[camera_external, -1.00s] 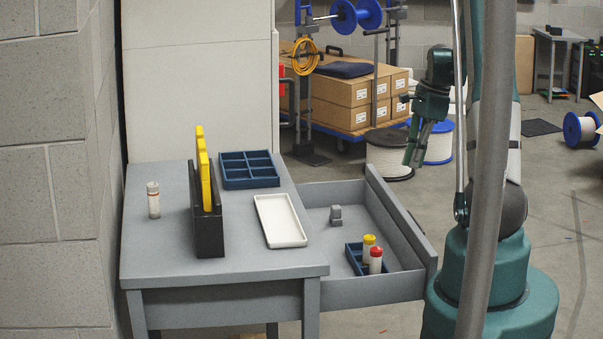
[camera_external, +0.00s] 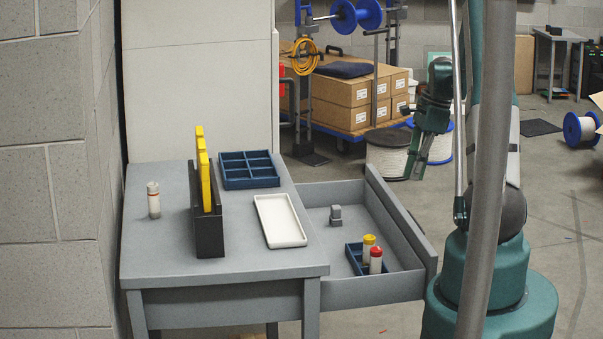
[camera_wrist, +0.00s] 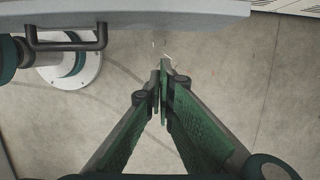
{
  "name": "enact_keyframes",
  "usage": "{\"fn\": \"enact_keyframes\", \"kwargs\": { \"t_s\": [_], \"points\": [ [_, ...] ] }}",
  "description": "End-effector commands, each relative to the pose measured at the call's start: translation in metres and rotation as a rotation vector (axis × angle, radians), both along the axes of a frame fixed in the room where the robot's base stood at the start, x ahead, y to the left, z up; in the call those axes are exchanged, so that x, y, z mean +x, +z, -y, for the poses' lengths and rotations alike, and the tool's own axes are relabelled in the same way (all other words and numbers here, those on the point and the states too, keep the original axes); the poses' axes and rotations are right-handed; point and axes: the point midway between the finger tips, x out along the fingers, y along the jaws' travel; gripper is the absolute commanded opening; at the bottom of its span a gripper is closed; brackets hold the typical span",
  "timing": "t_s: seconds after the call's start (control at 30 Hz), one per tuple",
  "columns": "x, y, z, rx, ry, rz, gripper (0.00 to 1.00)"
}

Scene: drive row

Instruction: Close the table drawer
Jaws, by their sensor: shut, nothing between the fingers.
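The grey table drawer (camera_external: 370,294) is pulled out from the right side of the grey table (camera_external: 160,255). It holds a small grey block (camera_external: 336,216) and a blue tray (camera_external: 353,262) with a yellow-capped and a red-capped vial. My gripper (camera_external: 413,176) is shut and empty, in the air beyond the drawer's outer front. In the wrist view my gripper (camera_wrist: 162,72) points at bare floor. The grey drawer front (camera_wrist: 190,12) crosses the top of that view, with a dark bar handle (camera_wrist: 68,46) at upper left. The fingers appear apart from both.
On the table stand a white vial (camera_external: 153,200), a black rack (camera_external: 208,235) with yellow pieces, a blue compartment tray (camera_external: 249,182) and a white tray (camera_external: 281,232). Boxes (camera_external: 350,105) and spools (camera_external: 388,155) stand behind. A grey post (camera_external: 486,180) partly hides my arm.

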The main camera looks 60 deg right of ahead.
Motion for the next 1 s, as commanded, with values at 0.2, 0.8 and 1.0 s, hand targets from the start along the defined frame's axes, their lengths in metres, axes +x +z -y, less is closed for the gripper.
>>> {"fn": "enact_keyframes", "kwargs": {
  "t_s": [0.2, 0.8, 1.0],
  "points": [
    [0.006, -0.034, -0.005, 0.000, 0.001, 0.000, 0.00],
    [0.037, -0.070, -0.037, 0.000, 0.002, 0.000, 0.00],
    [0.040, -0.070, -0.040, 0.000, 0.000, 0.000, 0.00]
  ]
}}
